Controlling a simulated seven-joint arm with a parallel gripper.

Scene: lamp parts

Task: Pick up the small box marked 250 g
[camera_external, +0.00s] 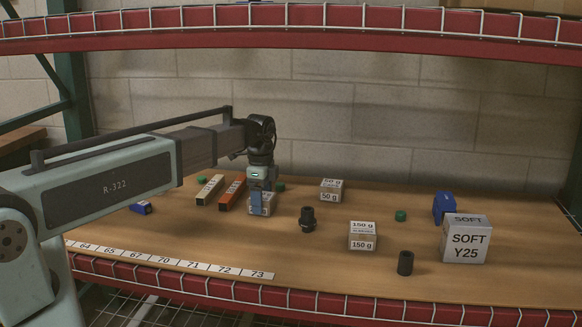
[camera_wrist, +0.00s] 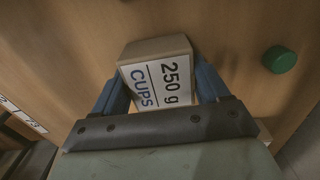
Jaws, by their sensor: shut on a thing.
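The small box marked 250 g (camera_wrist: 160,85) fills the middle of the wrist view, with CUPS also printed on its white label. My gripper (camera_wrist: 160,78) is shut on it, with one blue finger against each side. In the external view the same box (camera_external: 268,204) is under my gripper (camera_external: 261,199), partly hidden by the near blue finger. It is at or close above the wooden shelf; I cannot tell if it touches.
An orange long box (camera_external: 232,192) and a cream one (camera_external: 210,189) lie just left. A black fitting (camera_external: 307,220) stands to the right. The 50 g (camera_external: 331,190) and 150 g (camera_external: 363,236) boxes and large SOFT Y25 box (camera_external: 466,245) stand farther right. A red beam (camera_external: 300,42) crosses above.

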